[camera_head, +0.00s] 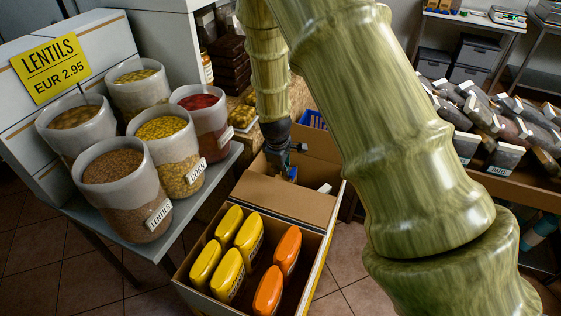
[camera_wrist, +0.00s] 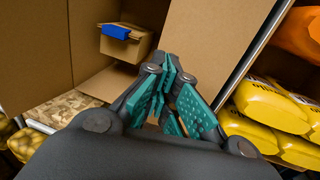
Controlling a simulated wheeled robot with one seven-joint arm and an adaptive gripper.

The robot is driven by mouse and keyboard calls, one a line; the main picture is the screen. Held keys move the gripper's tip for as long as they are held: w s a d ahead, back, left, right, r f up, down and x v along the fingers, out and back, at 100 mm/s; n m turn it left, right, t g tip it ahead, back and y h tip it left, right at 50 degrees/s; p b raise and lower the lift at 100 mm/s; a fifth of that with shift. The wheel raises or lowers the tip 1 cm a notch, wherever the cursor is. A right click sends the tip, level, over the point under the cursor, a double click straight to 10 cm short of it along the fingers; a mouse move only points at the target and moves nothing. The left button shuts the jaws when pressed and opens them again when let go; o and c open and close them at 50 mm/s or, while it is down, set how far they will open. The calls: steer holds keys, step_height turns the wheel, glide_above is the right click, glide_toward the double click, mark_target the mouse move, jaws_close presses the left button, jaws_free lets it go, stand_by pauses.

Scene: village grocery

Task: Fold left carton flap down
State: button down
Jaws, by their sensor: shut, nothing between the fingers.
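The open carton (camera_head: 321,256) stands low in the middle of the head view, with yellow and orange packs inside. A broad brown flap (camera_head: 283,200) spans the carton's far part, beyond the packs. I cannot tell for certain which flap is the left one. My gripper (camera_head: 288,172) points down just beyond this flap; its fingertips are small and partly hidden there. In the wrist view my gripper's teal fingers (camera_wrist: 169,62) are shut with nothing held. A cardboard panel (camera_wrist: 215,40) rises close to the right of the fingertips; contact is unclear. Yellow packs (camera_wrist: 270,108) lie beyond it.
A grey shelf (camera_head: 190,196) with tubs of lentils and corn stands close on the left. A crate of dark packets (camera_head: 505,157) is on the right. A small box with a blue piece (camera_wrist: 122,40) sits behind the fingers. Tiled floor is free at the front left.

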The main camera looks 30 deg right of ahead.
mark_target(284, 182)
steer(key=shift+p+x, duration=0.55)
steer(key=shift+x, duration=1.75)
steer(key=shift+f, duration=0.1)
steer(key=shift+w+d+f+g+y, duration=0.1)
steer(key=shift+f+g+y, duration=0.15)
steer(key=shift+f, duration=0.1)
steer(key=shift+w+d+f+g+y, duration=0.1)
steer(key=shift+d+f+g+y, duration=0.05)
steer(key=shift+f+g+y, duration=0.15)
steer(key=shift+w+d+f, duration=0.1)
steer(key=shift+d+f, duration=0.05)
steer(key=shift+f, duration=0.5)
steer(key=shift+r, duration=0.25)
steer(key=shift+r+p, duration=0.45)
steer(key=shift+r, duration=0.2)
steer(key=shift+r, duration=0.1)
